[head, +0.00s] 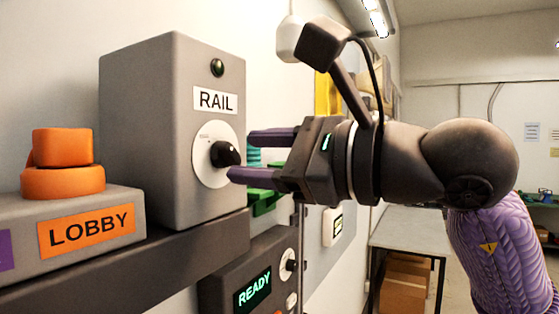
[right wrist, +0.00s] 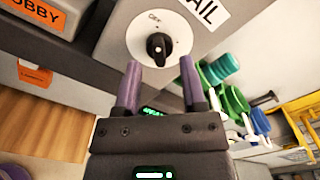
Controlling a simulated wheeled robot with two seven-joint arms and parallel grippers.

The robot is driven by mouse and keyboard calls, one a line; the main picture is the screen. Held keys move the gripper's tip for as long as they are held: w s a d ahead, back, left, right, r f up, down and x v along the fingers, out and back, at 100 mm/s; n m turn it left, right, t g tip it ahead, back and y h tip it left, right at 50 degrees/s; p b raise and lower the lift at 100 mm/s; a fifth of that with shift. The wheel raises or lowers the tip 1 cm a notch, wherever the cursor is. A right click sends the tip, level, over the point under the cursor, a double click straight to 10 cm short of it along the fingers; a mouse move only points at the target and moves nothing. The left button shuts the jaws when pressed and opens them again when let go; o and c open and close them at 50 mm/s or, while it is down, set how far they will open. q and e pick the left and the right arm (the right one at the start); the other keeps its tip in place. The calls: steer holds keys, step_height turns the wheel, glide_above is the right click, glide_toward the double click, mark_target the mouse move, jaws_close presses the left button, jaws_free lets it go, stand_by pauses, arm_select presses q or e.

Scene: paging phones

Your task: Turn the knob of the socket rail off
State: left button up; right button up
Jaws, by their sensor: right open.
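The socket rail's control box (head: 170,130) is grey, carries a RAIL label (head: 215,100) and has a dark green lamp (head: 217,67) near its top. Its black knob (head: 224,154) sits on a white round dial (head: 203,165). In the right wrist view the knob (right wrist: 159,48) shows a white mark, and OFF is printed at the dial's upper left. My right gripper (head: 240,155) is open, its purple fingers pointing at the dial. In the right wrist view the fingertips (right wrist: 160,72) are either side of the knob's lower end; contact cannot be told. My left gripper is not in view.
A grey LOBBY box (head: 70,240) with an orange item (head: 62,165) on it stands left on the shelf (head: 130,275). Below is a dark unit with a READY display (head: 252,290). Green items (head: 265,198) are behind my fingers. A table (head: 410,225) stands farther back right.

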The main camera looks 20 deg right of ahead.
steer(key=b+v, duration=0.2)
steer(key=v, duration=0.6)
steer(key=shift+s+d, duration=0.15)
steer(key=shift+s, duration=0.1)
